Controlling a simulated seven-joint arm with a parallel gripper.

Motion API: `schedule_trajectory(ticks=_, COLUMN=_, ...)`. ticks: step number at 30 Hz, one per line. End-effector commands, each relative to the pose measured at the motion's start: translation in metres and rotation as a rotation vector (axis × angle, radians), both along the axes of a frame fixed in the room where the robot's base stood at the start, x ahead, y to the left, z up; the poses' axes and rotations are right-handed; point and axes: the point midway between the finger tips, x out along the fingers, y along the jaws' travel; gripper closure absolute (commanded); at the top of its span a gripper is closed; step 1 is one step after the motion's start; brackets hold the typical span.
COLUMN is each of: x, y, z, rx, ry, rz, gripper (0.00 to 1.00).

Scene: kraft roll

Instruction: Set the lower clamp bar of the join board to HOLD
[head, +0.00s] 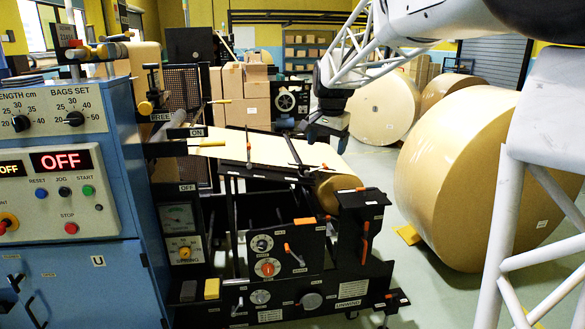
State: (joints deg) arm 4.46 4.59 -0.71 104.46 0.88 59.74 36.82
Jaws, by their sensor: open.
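The join board appears to be the black-framed slanted table in the middle of the head view, with a brown kraft sheet (262,148) lying over it. Thin dark bars (293,152) cross the sheet; I cannot tell which is the lower clamp bar, and no HOLD label is legible. My gripper (318,136) hangs above the far right edge of the sheet, open and empty, apart from the bars. Its fingertips are small and dark. A kraft roll (340,190) sits under the right end of the sheet.
A blue control cabinet (70,270) with a red OFF display stands at left. Large kraft rolls (465,180) stand on the floor at right.

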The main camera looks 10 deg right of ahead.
Motion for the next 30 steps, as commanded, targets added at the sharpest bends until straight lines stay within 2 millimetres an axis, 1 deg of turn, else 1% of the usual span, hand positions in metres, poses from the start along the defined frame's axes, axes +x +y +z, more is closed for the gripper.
schedule_trajectory(ticks=1, x=0.015, y=-0.003, z=-0.002, rx=0.004, ry=0.002, rz=-0.017, gripper=0.15)
schedule_trajectory(ticks=3, x=0.033, y=-0.006, z=-0.003, rx=0.010, ry=0.003, rz=-0.045, gripper=0.15)
schedule_trajectory(ticks=7, x=0.065, y=-0.013, z=-0.007, rx=0.022, ry=0.003, rz=-0.096, gripper=0.15)
schedule_trajectory(ticks=14, x=0.122, y=-0.026, z=-0.018, rx=0.041, ry=0.006, rz=-0.185, gripper=0.15)
schedule_trajectory(ticks=23, x=0.194, y=-0.043, z=-0.039, rx=0.067, ry=0.010, rz=-0.302, gripper=0.15)
schedule_trajectory(ticks=30, x=0.248, y=-0.058, z=-0.061, rx=0.087, ry=0.013, rz=-0.393, gripper=0.15)
